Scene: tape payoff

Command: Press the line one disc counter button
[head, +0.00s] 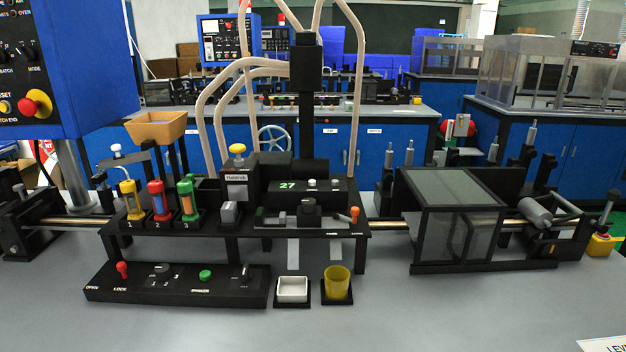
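A black counter unit (300,190) stands at the middle of the bench machine and shows a green 27. Two small pale buttons (312,183) sit on it to the right of the number. I cannot read a label that marks either one as line one. A yellow knob (237,149) tops the black block to the left of the counter. Yellow (130,200), red (158,200) and green (188,200) tubes, marked 1, 2 and 3, stand further left. Neither of my grippers is in view.
A black control panel (180,292) with red and green knobs lies in front. A white tray (292,290) and a yellow cup (337,284) stand beside it. A clear-sided box (450,220) stands right. A blue cabinet (85,70) overhangs upper left. The bench front is clear.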

